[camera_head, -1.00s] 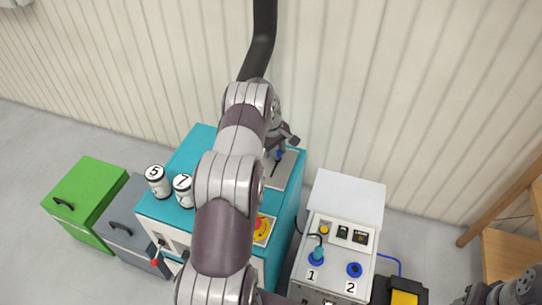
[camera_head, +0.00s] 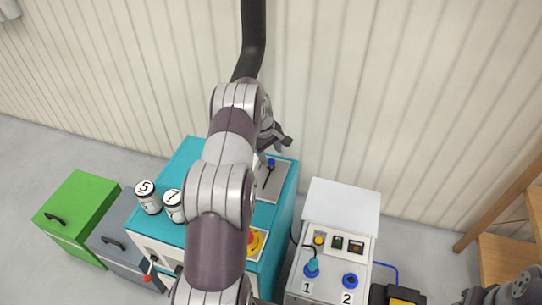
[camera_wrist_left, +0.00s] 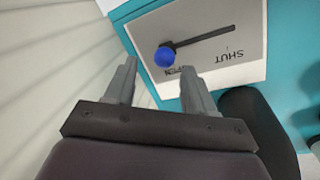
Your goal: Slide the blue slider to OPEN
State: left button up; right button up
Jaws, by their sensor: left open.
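The blue slider (camera_head: 271,162) is a round knob on a grey plate (camera_head: 268,194) on top of the teal cabinet. In the left wrist view the blue slider (camera_wrist_left: 164,57) stands at one end of a dark slot, by the partly hidden OPEN label (camera_wrist_left: 186,72). The SHUT label (camera_wrist_left: 229,56) is toward the slot's other end. My left gripper (camera_wrist_left: 160,72) is open and empty, its fingers apart, with the knob appearing just beyond and between the fingertips. In the head view my left gripper (camera_head: 284,139) is on the wall side of the knob, apart from it.
A grey console (camera_head: 340,207) stands to the right, green (camera_head: 80,205) and grey cabinets to the left. The wall is close behind.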

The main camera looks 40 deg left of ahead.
pick_arm(q)
notch_tip(320, 180, up, 10)
jog(key=s, duration=0.1)
jog(key=shift+s+a+f, duration=0.2)
jog(key=shift+s+f, duration=0.05)
jog(key=shift+s, duration=0.15)
jog(key=s+d+r+m+p, duration=0.5)
jog(key=s+d+r+m, duration=0.2)
jog(key=s+d, duration=0.4)
jog(key=s+d+r+m+p, duration=0.5)
jog(key=s+d+r+m, duration=0.2)
jog(key=s+d, duration=0.4)
jog(key=d+m, duration=0.1)
jog(key=d, duration=0.2)
jog(key=shift+s+g+y, duration=0.15)
jog(key=shift+g+y, duration=0.15)
jog(key=shift+g, duration=0.1)
